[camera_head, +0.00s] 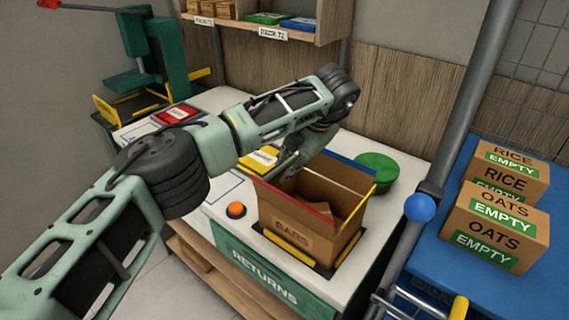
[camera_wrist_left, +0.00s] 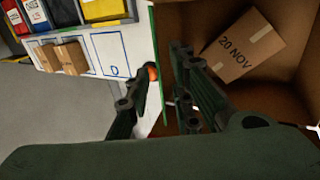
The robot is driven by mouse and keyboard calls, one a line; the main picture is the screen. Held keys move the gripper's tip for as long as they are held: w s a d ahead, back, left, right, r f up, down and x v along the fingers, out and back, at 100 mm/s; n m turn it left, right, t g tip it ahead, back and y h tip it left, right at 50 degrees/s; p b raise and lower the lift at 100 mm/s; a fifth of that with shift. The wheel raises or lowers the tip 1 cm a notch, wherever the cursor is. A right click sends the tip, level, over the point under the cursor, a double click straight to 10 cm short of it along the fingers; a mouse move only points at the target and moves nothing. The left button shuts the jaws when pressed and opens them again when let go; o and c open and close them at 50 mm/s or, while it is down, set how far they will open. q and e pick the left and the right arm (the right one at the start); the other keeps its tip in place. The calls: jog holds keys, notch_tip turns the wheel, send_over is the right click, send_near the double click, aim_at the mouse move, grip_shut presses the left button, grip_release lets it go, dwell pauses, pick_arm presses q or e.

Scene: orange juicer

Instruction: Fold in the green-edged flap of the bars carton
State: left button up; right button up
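The bars carton (camera_head: 293,233) stands open on the white bench. Its red-edged flap (camera_head: 297,203) is at the front, the blue edge (camera_head: 345,161) at the back and the yellow edge (camera_head: 364,209) at the right. The green-edged flap is hidden behind my left arm in the head view. In the left wrist view a thin green edge (camera_wrist_left: 156,122) shows along a brown flap, seen nearly edge-on. My left gripper (camera_wrist_left: 155,85) is open, with fingers apart on either side of this flap; contact cannot be told. A box marked "20 NOV" (camera_wrist_left: 262,45) lies inside the carton. My right gripper is out of view.
Rice and oats cartons (camera_head: 494,224) sit on a blue surface. A shelf (camera_head: 268,30) hangs behind.

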aim_at(282, 173)
pick_arm(q)
jog(key=shift+x, duration=1.35)
grip_shut()
